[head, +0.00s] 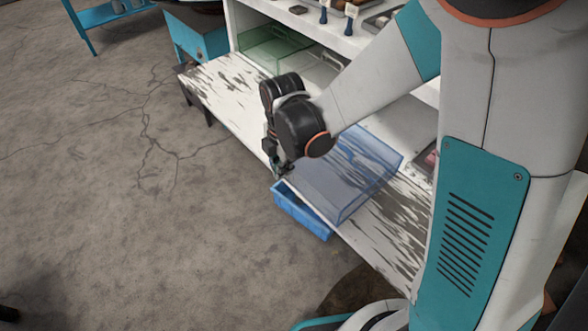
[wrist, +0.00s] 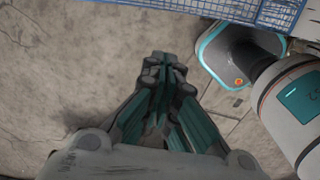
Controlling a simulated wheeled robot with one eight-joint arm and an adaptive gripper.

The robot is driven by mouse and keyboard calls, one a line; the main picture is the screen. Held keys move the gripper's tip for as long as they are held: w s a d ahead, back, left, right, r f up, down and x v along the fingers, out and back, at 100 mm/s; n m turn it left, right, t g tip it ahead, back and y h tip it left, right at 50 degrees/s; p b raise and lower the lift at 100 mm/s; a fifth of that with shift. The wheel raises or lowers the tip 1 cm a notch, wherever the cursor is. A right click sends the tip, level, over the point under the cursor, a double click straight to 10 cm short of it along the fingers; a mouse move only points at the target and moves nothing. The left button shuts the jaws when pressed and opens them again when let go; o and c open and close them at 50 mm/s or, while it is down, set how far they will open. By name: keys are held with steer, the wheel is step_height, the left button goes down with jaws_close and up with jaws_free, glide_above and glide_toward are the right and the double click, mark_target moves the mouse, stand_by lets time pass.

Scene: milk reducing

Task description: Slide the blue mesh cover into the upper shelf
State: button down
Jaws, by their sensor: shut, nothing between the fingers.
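The blue mesh cover (head: 350,175) looks like a see-through box. It rests on the worn white lower shelf board (head: 225,90), near the board's front edge. My gripper (head: 281,172) is at the cover's left front side, low by the board's edge, and holds nothing. In the wrist view my gripper (wrist: 165,65) has its fingers together over the bare floor. A strip of blue mesh (wrist: 210,9) crosses the top of that view, beyond the fingertips. Whether the gripper touches the cover cannot be told. My arm hides part of the cover's back.
A blue bin (head: 302,213) sits below the board's front edge, close to my gripper. A green see-through box (head: 270,50) stands at the shelf's back left. The upper shelf (head: 345,42) holds several small items. The concrete floor (head: 130,190) at the left is clear.

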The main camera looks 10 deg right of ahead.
step_height(320, 180, down, 12)
steer(key=s+n+b, duration=0.1)
steer(key=s+b, duration=0.1)
steer(key=b, duration=0.2)
steer(key=w+d, duration=0.1)
steer(key=w+d+r+b, duration=0.1)
steer(key=d, duration=0.1)
steer(key=shift+w, duration=0.2)
